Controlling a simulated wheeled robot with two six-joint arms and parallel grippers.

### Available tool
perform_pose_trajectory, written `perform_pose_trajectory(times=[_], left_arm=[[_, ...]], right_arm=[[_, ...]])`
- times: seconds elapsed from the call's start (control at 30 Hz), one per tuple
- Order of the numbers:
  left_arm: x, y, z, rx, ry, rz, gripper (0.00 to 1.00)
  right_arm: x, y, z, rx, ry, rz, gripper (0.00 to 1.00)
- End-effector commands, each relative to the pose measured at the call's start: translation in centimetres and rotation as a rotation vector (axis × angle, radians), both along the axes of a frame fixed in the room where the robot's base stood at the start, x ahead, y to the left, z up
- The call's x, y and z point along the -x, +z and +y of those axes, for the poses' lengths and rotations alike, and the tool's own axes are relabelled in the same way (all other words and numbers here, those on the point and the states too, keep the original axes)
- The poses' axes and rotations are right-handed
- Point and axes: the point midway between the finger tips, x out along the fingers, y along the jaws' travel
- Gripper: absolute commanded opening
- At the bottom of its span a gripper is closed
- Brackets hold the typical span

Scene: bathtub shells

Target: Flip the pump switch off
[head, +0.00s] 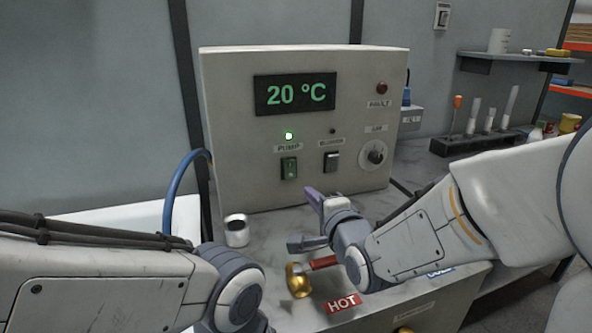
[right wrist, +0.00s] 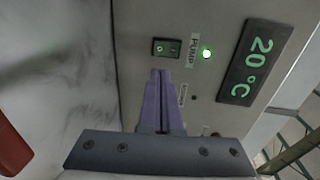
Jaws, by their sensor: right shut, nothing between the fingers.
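The lamp (head: 289,135) above the label glows green. In the right wrist view the switch (right wrist: 166,48) lies just beyond the fingertips, and the lit lamp (right wrist: 207,53) is to its right. My right gripper (head: 309,192) has purple fingers, shut and empty, in front of the box and slightly below and right of the switch. I cannot tell whether they touch it. My left arm shows at lower left; its gripper is out of view.
A black blower switch (head: 331,161) and a round knob (head: 376,153) sit right of the pump switch. A white cup (head: 236,230) and a brass tap with a red handle (head: 299,280) are below. A tube rack (head: 476,143) stands at right.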

Motion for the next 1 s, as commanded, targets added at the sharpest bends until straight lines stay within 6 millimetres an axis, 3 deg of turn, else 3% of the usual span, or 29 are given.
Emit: perform_pose_trajectory(times=[0.03, 0.4, 0.7, 1.0], left_arm=[[0.0, 1.7, 0.0, 0.001, 0.0, -0.001, 0.5], [0.0, 7.2, 0.0, 0.0, 0.0, 0.0, 0.5], [0.0, 7.6, 0.0, 0.0, 0.0, 0.0, 0.5], [0.0, 8.1, 0.0, 0.0, 0.0, 0.0, 0.5]], right_arm=[[-0.3, 0.7, 0.1, 0.002, -0.001, 0.006, 0.0], [-1.7, 0.3, 0.4, 0.003, -0.002, 0.008, 0.0], [-7.6, -1.1, 2.3, 0.0, -0.002, 0.001, 0.0], [-10.0, -1.5, 3.1, 0.0, -0.001, 0.001, 0.0]])
